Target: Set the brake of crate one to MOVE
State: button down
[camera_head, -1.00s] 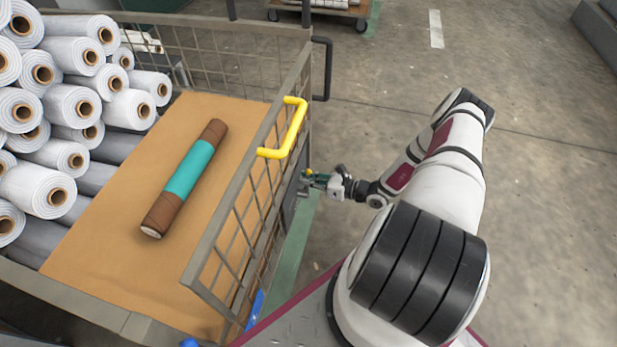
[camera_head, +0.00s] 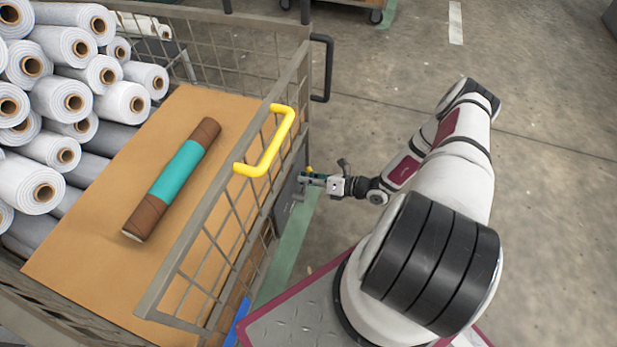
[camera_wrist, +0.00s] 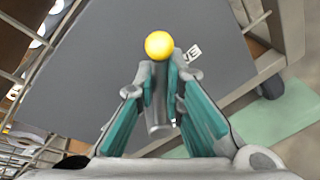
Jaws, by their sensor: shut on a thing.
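The crate (camera_head: 222,214) is a wire-mesh cart with a yellow handle (camera_head: 271,143) on its near side. The brake lever shows in the wrist view as a grey bar with a yellow knob (camera_wrist: 159,45), in front of a dark grey plate (camera_wrist: 120,60). In the head view the yellow knob (camera_head: 309,170) is small beside the mesh. My gripper (camera_head: 316,180) is at the crate's side, and its green-padded fingers (camera_wrist: 160,90) are closed around the lever just below the knob. A white label (camera_wrist: 192,53) is partly hidden behind the fingers; only its last letter or letters show.
A brown roll with a teal band (camera_head: 173,180) lies on the crate's cardboard-coloured board (camera_head: 90,245). White rolls (camera_head: 60,95) are stacked at the left. A black handle (camera_head: 322,68) sticks out at the crate's far corner. The concrete floor (camera_head: 560,200) at the right is clear.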

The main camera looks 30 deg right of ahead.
jog(key=shift+f, duration=0.1)
jog(key=c, duration=1.9)
grip_release()
jog(key=shift+c, duration=0.2)
jog(key=v, duration=1.2)
